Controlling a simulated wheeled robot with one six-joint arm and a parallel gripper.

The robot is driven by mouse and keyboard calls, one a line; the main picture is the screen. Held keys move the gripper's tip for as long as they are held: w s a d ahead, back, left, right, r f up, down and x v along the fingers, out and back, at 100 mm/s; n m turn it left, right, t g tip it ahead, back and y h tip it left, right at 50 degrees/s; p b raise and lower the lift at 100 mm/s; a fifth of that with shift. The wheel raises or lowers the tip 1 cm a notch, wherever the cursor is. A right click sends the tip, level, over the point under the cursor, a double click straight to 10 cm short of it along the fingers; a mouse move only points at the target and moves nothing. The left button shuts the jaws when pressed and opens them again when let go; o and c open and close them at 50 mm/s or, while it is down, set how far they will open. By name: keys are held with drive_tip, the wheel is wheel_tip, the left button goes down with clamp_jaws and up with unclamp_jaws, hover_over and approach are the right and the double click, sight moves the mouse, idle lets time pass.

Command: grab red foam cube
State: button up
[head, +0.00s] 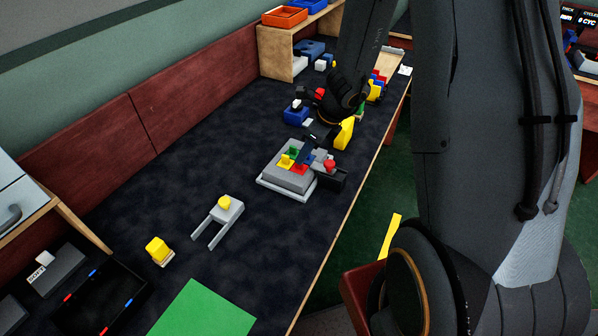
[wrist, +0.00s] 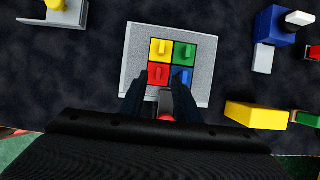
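A grey board (head: 290,183) holds a square of four coloured pieces; it also shows in the wrist view (wrist: 204,94). Its red piece (wrist: 156,75) is at the lower left, with yellow (wrist: 160,49) above it and blue (wrist: 181,77) to its right. The red piece shows small in the head view (head: 299,169). Another red block (head: 319,93) lies farther along the table, cut by the right edge in the wrist view (wrist: 314,52). I cannot tell which is the foam cube. My gripper (wrist: 160,80) is open and empty, its fingers over the board's near side.
A yellow block (head: 345,133) and blue block (head: 297,115) stand nearby. A grey fork-shaped holder (head: 222,213) and green mat (head: 205,308) lie nearer.

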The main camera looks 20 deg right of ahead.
sight(299, 169)
drive_tip(key=shift+x, duration=1.9)
drive_tip(key=shift+s, duration=0.1)
drive_tip(key=shift+c, duration=0.5)
clamp_jaws()
